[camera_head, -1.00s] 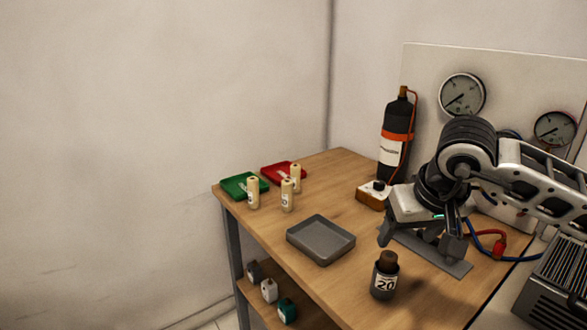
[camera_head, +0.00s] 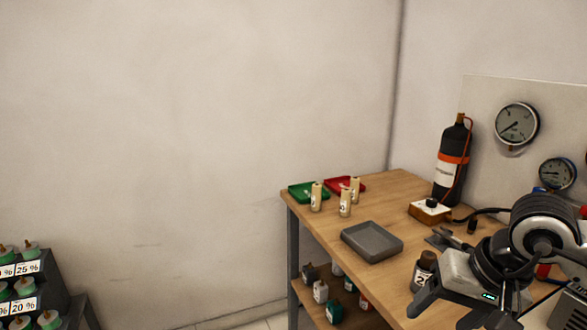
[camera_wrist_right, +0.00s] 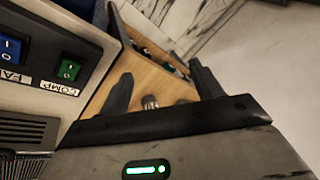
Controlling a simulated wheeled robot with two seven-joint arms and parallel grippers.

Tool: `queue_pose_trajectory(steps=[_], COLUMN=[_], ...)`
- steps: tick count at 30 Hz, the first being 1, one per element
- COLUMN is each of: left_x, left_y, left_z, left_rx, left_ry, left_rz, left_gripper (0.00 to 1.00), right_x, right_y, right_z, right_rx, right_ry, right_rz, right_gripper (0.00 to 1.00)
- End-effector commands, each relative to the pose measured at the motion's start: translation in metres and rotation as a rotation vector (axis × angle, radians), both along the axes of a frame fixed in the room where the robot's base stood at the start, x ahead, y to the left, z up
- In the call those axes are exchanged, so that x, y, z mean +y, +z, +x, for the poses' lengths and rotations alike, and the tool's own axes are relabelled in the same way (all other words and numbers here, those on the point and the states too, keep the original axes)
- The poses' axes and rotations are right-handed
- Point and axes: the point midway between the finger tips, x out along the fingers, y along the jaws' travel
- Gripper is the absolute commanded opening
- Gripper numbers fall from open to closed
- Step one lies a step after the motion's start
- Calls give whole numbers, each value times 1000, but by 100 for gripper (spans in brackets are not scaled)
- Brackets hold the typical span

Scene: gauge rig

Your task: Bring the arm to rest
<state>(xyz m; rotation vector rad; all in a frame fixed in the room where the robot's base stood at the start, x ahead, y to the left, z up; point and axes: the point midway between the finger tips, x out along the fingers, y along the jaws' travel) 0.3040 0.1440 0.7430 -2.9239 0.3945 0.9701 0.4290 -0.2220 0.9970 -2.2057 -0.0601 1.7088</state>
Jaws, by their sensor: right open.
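My right arm comes in from the lower right in the head view. Its gripper (camera_head: 462,308) points down at the bench's right front, beside a dark bottle (camera_head: 424,268) that it partly hides. In the wrist view its two fingers (camera_wrist_right: 160,90) stand wide apart, with bench top and a small greyish thing, too unclear to name, seen between them. Nothing is held. My left gripper is in no view.
The wooden bench (camera_head: 330,225) bears a grey tray (camera_head: 372,242), several pale cylinders, green (camera_head: 308,192) and red trays, and a black gas cylinder (camera_head: 452,165). A switch panel (camera_wrist_right: 65,60) is close at the wrist view's left. A rack (camera_head: 40,290) stands lower left.

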Motion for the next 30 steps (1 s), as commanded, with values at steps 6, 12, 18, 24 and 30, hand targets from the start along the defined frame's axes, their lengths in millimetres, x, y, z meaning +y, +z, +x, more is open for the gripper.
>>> queue_pose_trajectory(steps=[6, 12, 18, 24, 30], left_x=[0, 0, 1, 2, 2], left_y=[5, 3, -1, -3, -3], left_z=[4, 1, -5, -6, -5], left_rx=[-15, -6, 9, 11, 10], left_ry=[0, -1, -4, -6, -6], left_rz=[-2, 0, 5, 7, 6], left_gripper=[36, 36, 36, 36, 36], right_x=[73, 173, 192, 124, 85], right_y=[-19, -2, 34, -65, -187], right_z=[-27, -70, -47, -14, -64], right_rx=[200, 752, 1803, -1699, -1089], right_ry=[-86, -394, -1056, 997, 577], right_rz=[353, 974, 1632, -1084, -504], right_gripper=[65, 65, 65, 65, 65])
